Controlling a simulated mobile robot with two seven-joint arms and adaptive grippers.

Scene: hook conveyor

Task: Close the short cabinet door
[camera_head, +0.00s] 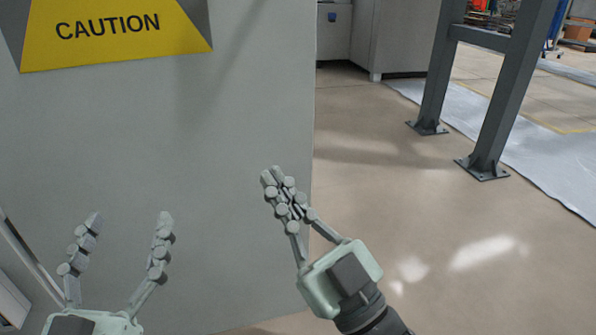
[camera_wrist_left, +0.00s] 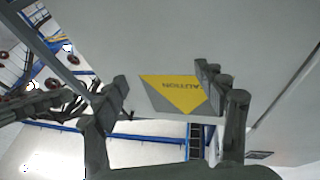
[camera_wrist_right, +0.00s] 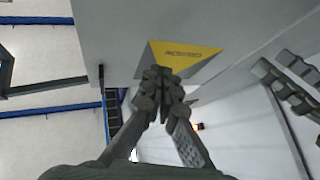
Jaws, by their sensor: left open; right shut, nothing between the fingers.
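The cabinet door (camera_head: 230,130) is a large light grey panel filling the left half of the head view, with a yellow CAUTION label (camera_head: 120,30) at its top. It also shows in the left wrist view (camera_wrist_left: 190,30) and the right wrist view (camera_wrist_right: 120,40). My left gripper (camera_head: 130,225) is open and empty in front of the door's lower left part. My right gripper (camera_head: 272,178) is shut and empty near the door's right edge. I cannot tell whether it touches the panel. The door's hinge and latch are not clearly seen.
A dark steel frame (camera_head: 495,110) stands on the floor at the right, bolted down by its feet. A grey cabinet (camera_head: 400,40) is at the back. The beige floor (camera_head: 400,200) right of the door is clear, with a pale floor strip (camera_head: 540,155) beyond.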

